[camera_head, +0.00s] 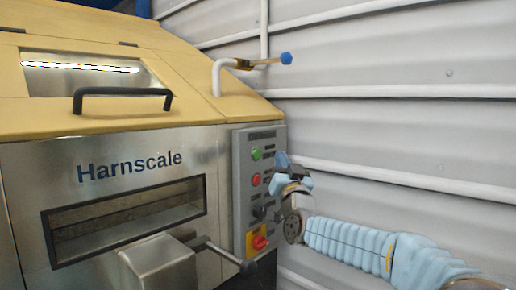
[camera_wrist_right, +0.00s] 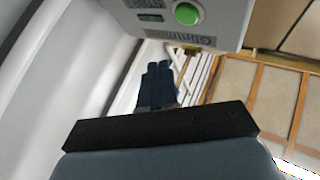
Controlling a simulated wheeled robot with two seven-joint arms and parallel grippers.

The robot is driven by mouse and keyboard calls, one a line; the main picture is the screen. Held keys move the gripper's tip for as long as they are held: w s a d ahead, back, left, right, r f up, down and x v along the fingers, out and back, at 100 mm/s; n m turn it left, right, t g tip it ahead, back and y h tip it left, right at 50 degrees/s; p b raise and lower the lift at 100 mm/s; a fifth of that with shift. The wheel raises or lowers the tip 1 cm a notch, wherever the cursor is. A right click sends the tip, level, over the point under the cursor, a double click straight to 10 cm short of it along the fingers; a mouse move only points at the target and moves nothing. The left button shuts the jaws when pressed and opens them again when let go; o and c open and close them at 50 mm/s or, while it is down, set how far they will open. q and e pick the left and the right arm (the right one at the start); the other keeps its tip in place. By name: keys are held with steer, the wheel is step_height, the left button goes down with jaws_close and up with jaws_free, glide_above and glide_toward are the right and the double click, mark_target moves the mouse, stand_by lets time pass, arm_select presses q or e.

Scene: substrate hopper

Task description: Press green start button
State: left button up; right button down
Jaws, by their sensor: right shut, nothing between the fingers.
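The green start button (camera_head: 256,154) is at the top of a grey control panel (camera_head: 242,190) on the right side of the machine front. It also shows large at the top of the right wrist view (camera_wrist_right: 187,13). My right gripper (camera_head: 283,160) is just to the right of the panel, near the height of the green and red buttons. Its dark fingers (camera_wrist_right: 159,68) are shut with nothing between them. In the right wrist view the fingertips appear below and left of the green button, apart from it. My left gripper is not in view.
Below the green button are a red button (camera_head: 256,180), a black knob (camera_head: 259,212) and a red-and-yellow switch (camera_head: 259,242). A blue-tipped lever (camera_head: 286,58) sticks out above the panel. A metal box with a crank (camera_head: 160,262) juts out at left. A ribbed wall (camera_head: 400,130) stands behind.

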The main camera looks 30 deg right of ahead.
mark_target(258, 154)
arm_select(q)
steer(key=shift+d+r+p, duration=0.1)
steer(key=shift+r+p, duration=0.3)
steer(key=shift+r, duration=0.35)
arm_select(e)
steer(key=w, duration=0.1)
steer(key=w+a, duration=0.1)
steer(key=w, duration=0.2)
steer(key=shift+a, duration=0.3)
steer(key=shift+w+a, duration=0.1)
steer(key=shift+w, duration=0.05)
stand_by(1.0)
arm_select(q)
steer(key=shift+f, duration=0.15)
arm_select(e)
steer(key=shift+w+a, duration=0.1)
steer(key=shift+w, duration=0.15)
